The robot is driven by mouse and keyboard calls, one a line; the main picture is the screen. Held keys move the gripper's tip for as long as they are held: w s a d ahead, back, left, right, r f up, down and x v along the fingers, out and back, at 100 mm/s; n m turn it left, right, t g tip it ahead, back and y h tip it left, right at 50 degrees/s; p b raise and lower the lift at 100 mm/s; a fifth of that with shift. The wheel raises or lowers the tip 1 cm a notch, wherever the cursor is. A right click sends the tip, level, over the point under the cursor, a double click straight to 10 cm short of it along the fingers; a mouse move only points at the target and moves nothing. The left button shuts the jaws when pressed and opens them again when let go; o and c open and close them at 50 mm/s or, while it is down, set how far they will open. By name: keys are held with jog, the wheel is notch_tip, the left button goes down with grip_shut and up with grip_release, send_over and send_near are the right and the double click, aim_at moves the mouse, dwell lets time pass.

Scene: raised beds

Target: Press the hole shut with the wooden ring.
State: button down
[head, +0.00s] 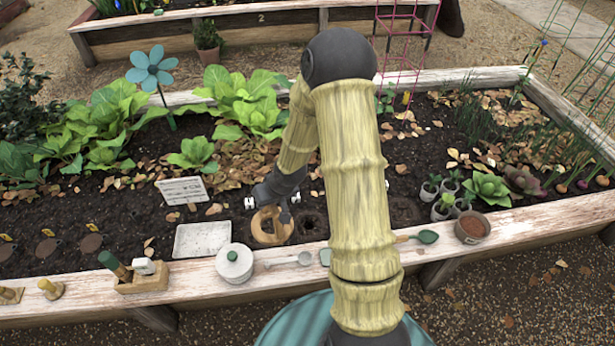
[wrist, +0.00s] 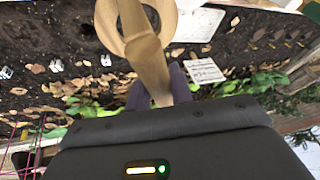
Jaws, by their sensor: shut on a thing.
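The wooden ring (head: 257,228) is pale, with a handle, and hangs over or rests on the dark soil near the bed's front edge; I cannot tell whether it touches. It also shows in the wrist view (wrist: 104,28), with its handle running down between my fingers. My gripper (head: 285,192) is shut on the handle, and in the wrist view the dark fingers (wrist: 158,93) clasp it. A dark hole (head: 311,223) lies in the soil just right of the ring. Soil shows through the ring, and part of the ground there is hidden.
A white tray (head: 202,239) lies left of the ring. A lidded white pot (head: 234,265) and a wooden holder (head: 143,282) stand on the front plank. Potted seedlings (head: 443,206), a green trowel (head: 428,237) and a terracotta pot (head: 472,228) are right of my arm.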

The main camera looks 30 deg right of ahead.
jog(key=w+d+f+m+b, duration=0.1)
jog(key=w+d+f, duration=0.1)
jog(key=d, duration=0.4)
jog(key=w+d+f+m+h+b, duration=0.1)
jog(key=w+d+f+b, duration=0.1)
jog(key=w+d, duration=0.3)
jog(key=w+d+f+m+b, duration=0.1)
jog(key=w+d+f+m, duration=0.1)
jog(key=d, duration=0.4)
notch_tip(320, 180, down, 2)
jog(key=shift+w+d+f+t+h, duration=0.25)
jog(key=shift+w+d+t+h, duration=0.1)
jog(key=shift+w, duration=0.45)
jog(key=shift+f+b, duration=0.2)
jog(key=shift+b, duration=0.15)
notch_tip(320, 180, down, 15)
jog(key=b, duration=1)
jog(key=shift+f+b, duration=0.15)
jog(key=shift+b, duration=0.2)
jog(key=shift+s+f, duration=0.15)
jog(key=shift+f, duration=0.75)
jog(key=shift+r, duration=0.1)
